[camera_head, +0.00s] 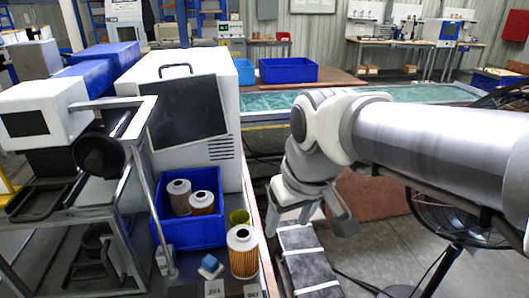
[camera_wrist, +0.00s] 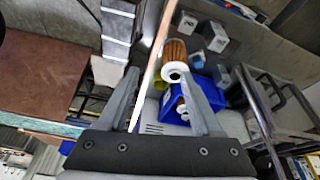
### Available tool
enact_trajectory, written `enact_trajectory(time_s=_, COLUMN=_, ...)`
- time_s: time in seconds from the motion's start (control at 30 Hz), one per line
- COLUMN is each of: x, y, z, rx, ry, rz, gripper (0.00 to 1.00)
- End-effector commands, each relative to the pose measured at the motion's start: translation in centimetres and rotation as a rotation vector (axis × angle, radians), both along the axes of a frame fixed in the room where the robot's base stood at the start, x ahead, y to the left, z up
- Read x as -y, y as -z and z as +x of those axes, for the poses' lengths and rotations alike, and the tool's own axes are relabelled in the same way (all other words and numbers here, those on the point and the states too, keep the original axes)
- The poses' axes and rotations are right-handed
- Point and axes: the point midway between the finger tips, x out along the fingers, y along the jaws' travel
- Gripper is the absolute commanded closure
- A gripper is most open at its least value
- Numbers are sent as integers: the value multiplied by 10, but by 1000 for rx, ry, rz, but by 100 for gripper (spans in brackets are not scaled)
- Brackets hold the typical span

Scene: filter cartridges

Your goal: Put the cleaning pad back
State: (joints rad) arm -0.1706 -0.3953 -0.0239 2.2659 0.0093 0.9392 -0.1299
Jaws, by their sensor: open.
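The cleaning pad, which seems to be the small blue block (camera_head: 210,263), lies on the bench top at the front, left of a large orange pleated filter cartridge (camera_head: 243,252). In the wrist view the blue pad (camera_wrist: 197,61) shows just right of the cartridge (camera_wrist: 175,50). My gripper (camera_head: 308,222) is open and empty, to the right of the cartridge and beyond the bench edge. In the wrist view its fingers (camera_wrist: 157,82) are spread, with the cartridge's white end showing beyond and between them.
A blue bin (camera_head: 216,232) holds two smaller cartridges (camera_head: 190,197). Small numbered blocks (camera_head: 214,289) stand at the bench front. A metal frame (camera_head: 152,185) rises at left. Dark grey boxes (camera_head: 306,262) stand below my gripper.

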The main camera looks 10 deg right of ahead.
Motion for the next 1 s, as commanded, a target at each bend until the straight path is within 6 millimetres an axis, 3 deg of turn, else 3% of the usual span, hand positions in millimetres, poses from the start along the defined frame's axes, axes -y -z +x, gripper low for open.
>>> enact_trajectory(time_s=0.2, x=32, y=-2, z=-47, rx=101, ry=169, rz=30, gripper=34)
enact_trajectory(time_s=0.4, x=44, y=2, z=-68, rx=149, ry=252, rz=42, gripper=34)
enact_trajectory(time_s=0.8, x=46, y=3, z=-71, rx=156, ry=267, rz=45, gripper=34)
enact_trajectory(time_s=1.0, x=46, y=-19, z=-71, rx=156, ry=266, rz=45, gripper=34)
